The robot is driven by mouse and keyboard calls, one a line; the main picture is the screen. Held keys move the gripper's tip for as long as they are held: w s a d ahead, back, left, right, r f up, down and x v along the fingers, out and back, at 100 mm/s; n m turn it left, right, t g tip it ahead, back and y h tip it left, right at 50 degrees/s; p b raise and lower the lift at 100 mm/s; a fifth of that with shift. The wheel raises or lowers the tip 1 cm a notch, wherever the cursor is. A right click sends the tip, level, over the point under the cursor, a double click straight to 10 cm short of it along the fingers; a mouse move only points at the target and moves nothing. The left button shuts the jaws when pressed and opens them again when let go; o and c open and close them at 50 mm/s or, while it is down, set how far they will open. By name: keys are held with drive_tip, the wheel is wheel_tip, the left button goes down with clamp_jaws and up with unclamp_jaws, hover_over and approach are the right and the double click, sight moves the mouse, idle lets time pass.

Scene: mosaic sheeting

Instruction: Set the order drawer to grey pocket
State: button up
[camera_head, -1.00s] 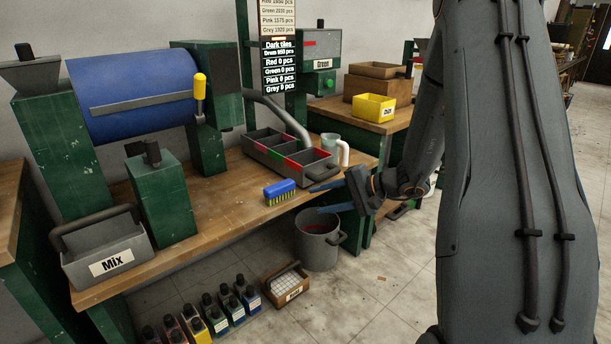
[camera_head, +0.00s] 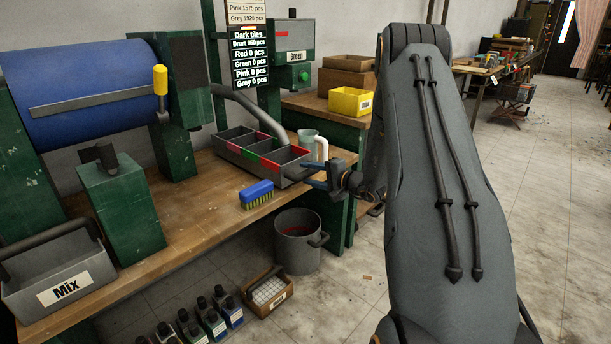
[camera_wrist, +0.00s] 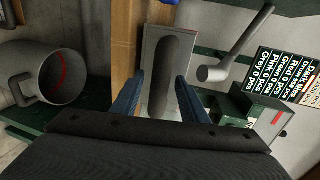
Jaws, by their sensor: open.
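The order drawer (camera_head: 258,171) is a long grey tray on the bench with several divided pockets. Green and red edging shows on its middle and right pockets. A bent grey pipe (camera_head: 262,118) comes down behind the right part of it; its exact outlet is hidden. My gripper (camera_head: 309,176) is at the drawer's right end. In the wrist view my gripper (camera_wrist: 158,98) has its two blue fingers apart, on either side of a dark rounded handle (camera_wrist: 168,65) on a light grey end plate (camera_wrist: 151,45). I cannot tell whether the fingers touch it.
A blue brush (camera_head: 257,194) lies in front of the drawer. A pale mug (camera_head: 308,138) stands behind its right end. A grey bucket (camera_head: 297,254) stands on the floor below, also in the wrist view (camera_wrist: 66,75). A dark-tile board (camera_head: 249,60) and a yellow bin (camera_head: 350,102) are behind.

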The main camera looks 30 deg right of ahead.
drive_tip(key=shift+w+a+f, duration=0.1)
drive_tip(key=shift+w+a, duration=0.05)
drive_tip(key=shift+w, duration=0.15)
